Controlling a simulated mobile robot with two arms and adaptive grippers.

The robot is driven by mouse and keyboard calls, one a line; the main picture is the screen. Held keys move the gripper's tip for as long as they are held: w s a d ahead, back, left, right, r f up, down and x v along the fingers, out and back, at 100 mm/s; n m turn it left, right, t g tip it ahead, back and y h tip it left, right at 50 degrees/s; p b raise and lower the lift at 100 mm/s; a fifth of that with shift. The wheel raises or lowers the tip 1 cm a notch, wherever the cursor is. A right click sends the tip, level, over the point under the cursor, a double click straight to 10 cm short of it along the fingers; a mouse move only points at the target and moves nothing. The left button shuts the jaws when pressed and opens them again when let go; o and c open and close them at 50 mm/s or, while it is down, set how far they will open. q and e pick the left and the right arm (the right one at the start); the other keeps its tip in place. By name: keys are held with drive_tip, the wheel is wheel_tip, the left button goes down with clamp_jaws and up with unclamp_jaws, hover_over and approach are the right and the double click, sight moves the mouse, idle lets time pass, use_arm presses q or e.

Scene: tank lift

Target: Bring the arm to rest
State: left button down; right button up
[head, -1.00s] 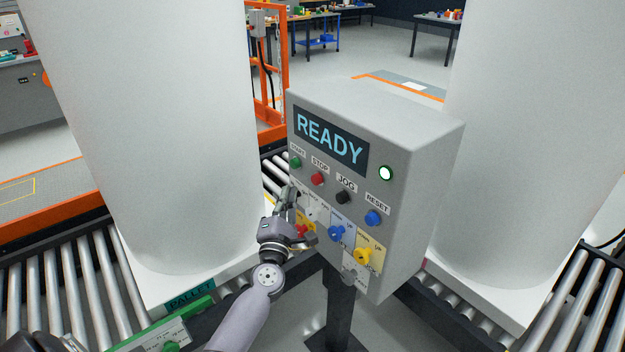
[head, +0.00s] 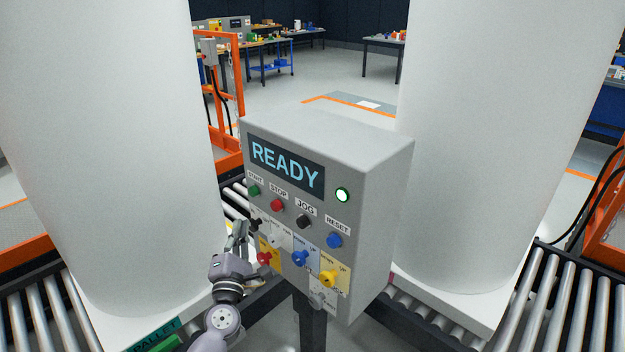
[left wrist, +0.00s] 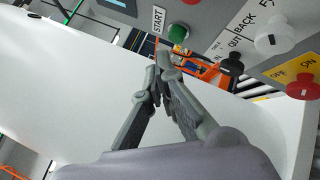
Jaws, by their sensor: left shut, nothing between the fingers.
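My left gripper (head: 238,234) is shut and empty. In the head view it is beside the lower left edge of the grey control box (head: 370,190), in front of the left white tank (head: 110,150). In the left wrist view the gripper (left wrist: 160,72) has its fingertips together, a little below the green START button (left wrist: 179,33). The box's screen (head: 286,164) reads READY and a round lamp (head: 342,195) glows green-white. Below the screen are the red STOP (head: 278,205), black JOG (head: 304,221) and blue RESET (head: 334,240) buttons. My right gripper is not in view.
Lower on the box are red (head: 264,259), blue (head: 300,258) and yellow (head: 329,279) knobs. A second white tank (head: 500,130) stands on the right. Roller conveyors (head: 565,300) run under both tanks. Orange frames (head: 222,110) stand behind. Open floor lies beyond.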

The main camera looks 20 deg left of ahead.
use_arm(q)
drive_tip(key=s+d+f+m+g+h, duration=0.2)
drive_tip(key=s+d+f+m, duration=0.3)
drive_tip(key=f, duration=0.8)
drive_tip(key=s+d+f+m+g+h, duration=0.25)
drive_tip(key=f+m, duration=0.35)
drive_tip(key=f, duration=0.6)
drive_tip(key=s+d+f+m+g+h, duration=0.2)
drive_tip(key=s+d+f+m+h, duration=0.3)
drive_tip(key=f, duration=0.8)
drive_tip(key=s+d+f+m+g+y+b, duration=0.1)
drive_tip(key=s+d+f+m+g, duration=0.2)
drive_tip(key=s+f+m+g, duration=0.9)
drive_tip(key=s+f+m, duration=0.1)
drive_tip(key=s+f, duration=0.4)
drive_tip(key=s, duration=0.7)
drive_tip(key=s+f+m, duration=0.2)
drive_tip(key=s+f, duration=0.3)
drive_tip(key=s, duration=0.8)
drive_tip(key=shift+s+f+y, duration=0.15)
drive_tip(key=shift+f+y, duration=0.2)
drive_tip(key=shift+f, duration=0.05)
drive_tip(key=shift+t, duration=0.25)
